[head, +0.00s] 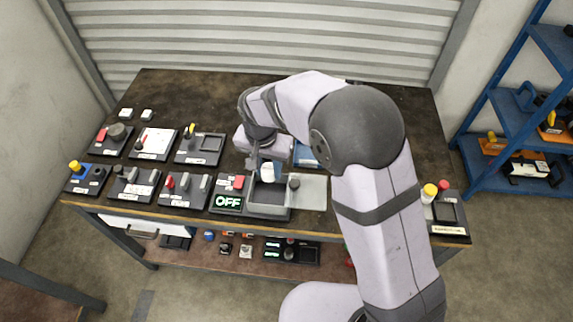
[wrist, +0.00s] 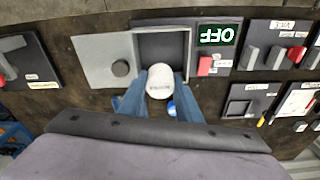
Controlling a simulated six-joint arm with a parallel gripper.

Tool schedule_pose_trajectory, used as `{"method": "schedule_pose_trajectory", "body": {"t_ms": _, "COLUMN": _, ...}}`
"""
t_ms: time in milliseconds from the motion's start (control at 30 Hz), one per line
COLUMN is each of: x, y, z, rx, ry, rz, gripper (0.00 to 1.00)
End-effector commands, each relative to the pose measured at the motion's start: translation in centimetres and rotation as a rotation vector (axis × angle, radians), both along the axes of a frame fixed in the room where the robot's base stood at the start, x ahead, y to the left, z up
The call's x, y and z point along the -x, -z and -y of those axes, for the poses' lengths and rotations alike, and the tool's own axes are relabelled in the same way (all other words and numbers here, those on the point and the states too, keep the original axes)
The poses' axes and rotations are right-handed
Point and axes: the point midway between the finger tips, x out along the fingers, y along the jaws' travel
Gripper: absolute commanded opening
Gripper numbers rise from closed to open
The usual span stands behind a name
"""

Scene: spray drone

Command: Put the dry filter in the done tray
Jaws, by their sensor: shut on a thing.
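My gripper (wrist: 160,92) has blue fingers and is shut on a white cylindrical filter (wrist: 160,82) with small dark print on its top. The filter also shows in the head view (head: 267,172), at the far edge of an open grey box (head: 268,211). In the wrist view it overlaps the near rim of this box (wrist: 137,45). I cannot tell whether its lower end is inside the box or above it. A blue tray-like thing (head: 305,154) is partly hidden behind my arm in the head view. I cannot read any label for the done tray.
A grey lid plate (wrist: 95,55) with a black knob lies beside the box. A lit OFF display (head: 228,202) and a red switch (head: 238,182) are on its other side. Several labelled stations fill the left of the table.

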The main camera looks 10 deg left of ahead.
Motion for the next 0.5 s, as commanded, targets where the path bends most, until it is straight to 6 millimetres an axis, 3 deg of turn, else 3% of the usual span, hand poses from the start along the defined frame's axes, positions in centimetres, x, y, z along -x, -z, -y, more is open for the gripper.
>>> {"method": "schedule_pose_trajectory", "body": {"t_ms": 267, "x": -5.9, "y": 0.7, "z": 1.8, "rx": 0.001, "ry": 0.010, "rz": 0.002, "gripper": 0.06}}
{"method": "schedule_pose_trajectory", "body": {"t_ms": 500, "x": -12.1, "y": 1.1, "z": 5.4, "rx": 0.002, "ry": 0.012, "rz": 0.002, "gripper": 0.06}}
